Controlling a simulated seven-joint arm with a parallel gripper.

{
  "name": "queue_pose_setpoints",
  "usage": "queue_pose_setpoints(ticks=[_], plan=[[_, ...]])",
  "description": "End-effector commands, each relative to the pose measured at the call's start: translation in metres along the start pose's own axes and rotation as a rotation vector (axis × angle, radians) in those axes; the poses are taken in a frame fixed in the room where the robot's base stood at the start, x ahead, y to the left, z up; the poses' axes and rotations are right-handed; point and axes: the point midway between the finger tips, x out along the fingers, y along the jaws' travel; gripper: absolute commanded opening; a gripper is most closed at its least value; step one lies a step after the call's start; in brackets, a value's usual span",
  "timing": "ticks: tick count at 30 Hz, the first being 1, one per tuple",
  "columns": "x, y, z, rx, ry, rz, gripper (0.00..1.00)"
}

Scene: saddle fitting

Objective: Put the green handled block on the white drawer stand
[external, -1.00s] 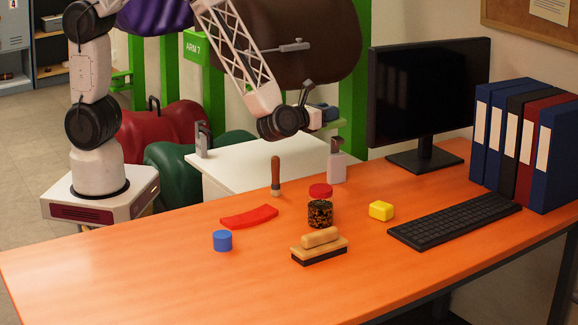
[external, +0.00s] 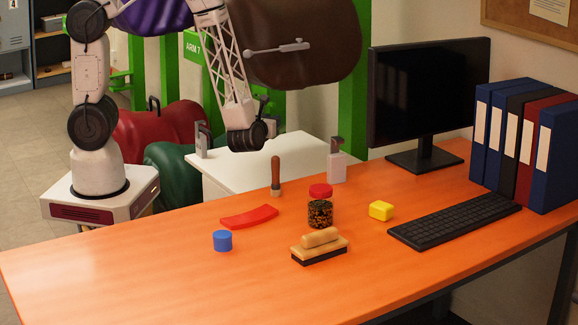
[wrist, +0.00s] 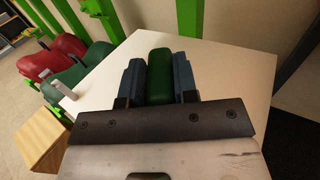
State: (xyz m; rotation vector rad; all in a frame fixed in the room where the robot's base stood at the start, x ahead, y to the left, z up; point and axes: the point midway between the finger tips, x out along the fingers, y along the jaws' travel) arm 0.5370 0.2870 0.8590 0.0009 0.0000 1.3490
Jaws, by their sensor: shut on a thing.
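The green handled block (wrist: 160,78) is between the two blue fingers of my gripper (wrist: 159,72) in the wrist view. My gripper is shut on it. Only its rounded green part shows there; in the external view I cannot make the block out behind my wrist. The white drawer stand (external: 227,177) is behind the desk, and its white top (wrist: 222,72) fills the middle of the wrist view. My gripper and the block are over this top; I cannot tell whether the block touches it.
A grey upright bracket (external: 203,140) stands at the stand's left edge and a pale one (external: 337,166) at its right. The desk holds a wood-handled tool (external: 275,176), red-lidded jar (external: 320,212), brush (external: 320,247), yellow block (external: 381,210) and monitor (external: 425,100). The stand's middle looks clear.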

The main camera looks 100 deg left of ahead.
Motion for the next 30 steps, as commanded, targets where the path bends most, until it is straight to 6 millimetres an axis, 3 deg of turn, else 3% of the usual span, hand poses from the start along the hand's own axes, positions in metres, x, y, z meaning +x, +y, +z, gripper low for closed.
queue_pose_setpoints(ticks=[6,18,24,30], plan=[[0.021,0.047,-0.032,0.004,0.001,0.069,0.00],[0.053,0.112,-0.091,0.003,0.001,0.171,0.00],[0.064,0.135,-0.115,0.000,0.001,0.204,0.00],[0.069,0.145,-0.127,0.000,0.001,0.221,0.00]])
